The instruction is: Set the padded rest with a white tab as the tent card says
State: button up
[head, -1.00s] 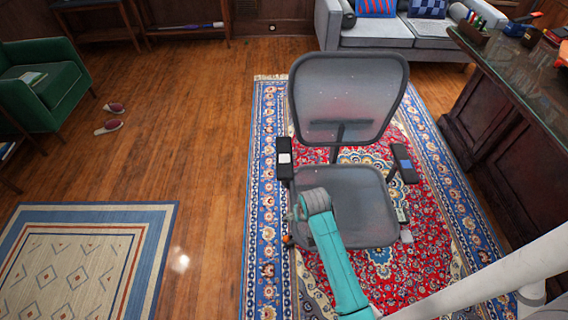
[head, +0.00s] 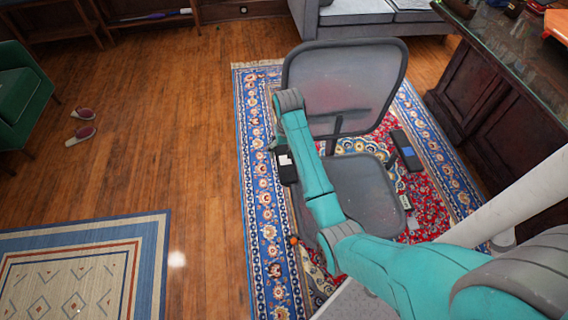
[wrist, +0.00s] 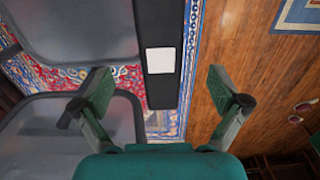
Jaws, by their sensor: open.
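The padded rest with a white tab is the black left armrest (head: 288,170) of a grey mesh office chair (head: 365,190). In the wrist view the armrest (wrist: 160,25) runs down the middle with its square white tab (wrist: 160,60) facing the camera. My gripper (wrist: 161,88) is open, with one finger on each side of the armrest's line. I cannot tell whether a finger touches it. In the head view my arm hides most of my gripper and part of the armrest. I cannot make out a tent card or its words.
The right armrest (head: 406,150) carries a blue tab. The chair stands on a patterned red and blue rug (head: 262,180). A dark glass-topped desk (head: 510,60) is on the right, a grey sofa (head: 370,14) behind. Bare floor lies left, with slippers (head: 82,134).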

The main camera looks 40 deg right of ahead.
aim_at(287, 167)
notch_tip(287, 167, down, 9)
jog(key=shift+r, duration=0.1)
dwell(0.3)
jog(key=c, duration=1.7)
notch_tip(287, 167, down, 6)
jog(key=shift+s+f, duration=0.1)
jog(key=shift+f, duration=0.1)
jog(key=shift+a, duration=0.1)
jog(key=o, duration=1.7)
